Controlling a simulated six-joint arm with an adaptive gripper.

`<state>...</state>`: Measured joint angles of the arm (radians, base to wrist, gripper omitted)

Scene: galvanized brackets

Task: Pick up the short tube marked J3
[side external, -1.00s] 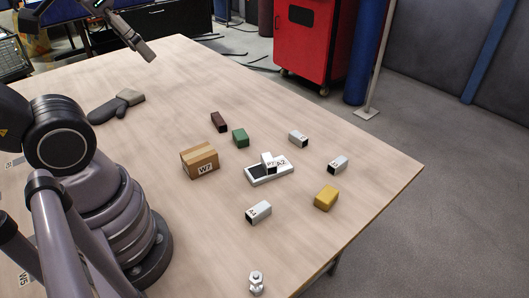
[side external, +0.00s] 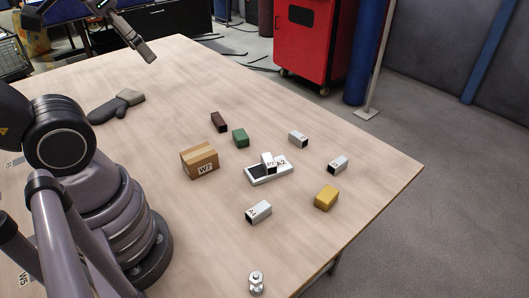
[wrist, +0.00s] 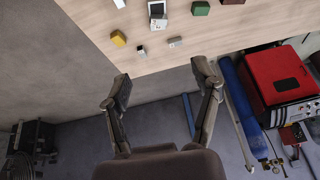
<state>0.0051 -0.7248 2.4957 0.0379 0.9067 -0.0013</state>
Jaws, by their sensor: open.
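Three short pale tubes with dark open ends lie apart on the table in the side view: one at the back (side external: 298,139), one at the right (side external: 337,164) and one nearer the front (side external: 259,211). Their marks are too small to read surely, so I cannot tell which is J3. In the wrist view, the back tube (wrist: 176,42), right tube (wrist: 141,50) and front tube (wrist: 119,3) show beyond my fingers. My gripper (wrist: 162,82) is open and empty, well away from them. In the side view it is high at the upper left.
A white tray (side external: 277,177) holding a marked white block (side external: 268,162) lies between the tubes. A yellow block (side external: 326,197), green block (side external: 240,137), dark red block (side external: 218,122), carton (side external: 200,160), bolt (side external: 257,282) and grey glove-like item (side external: 118,106) surround it. Bare table lies behind.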

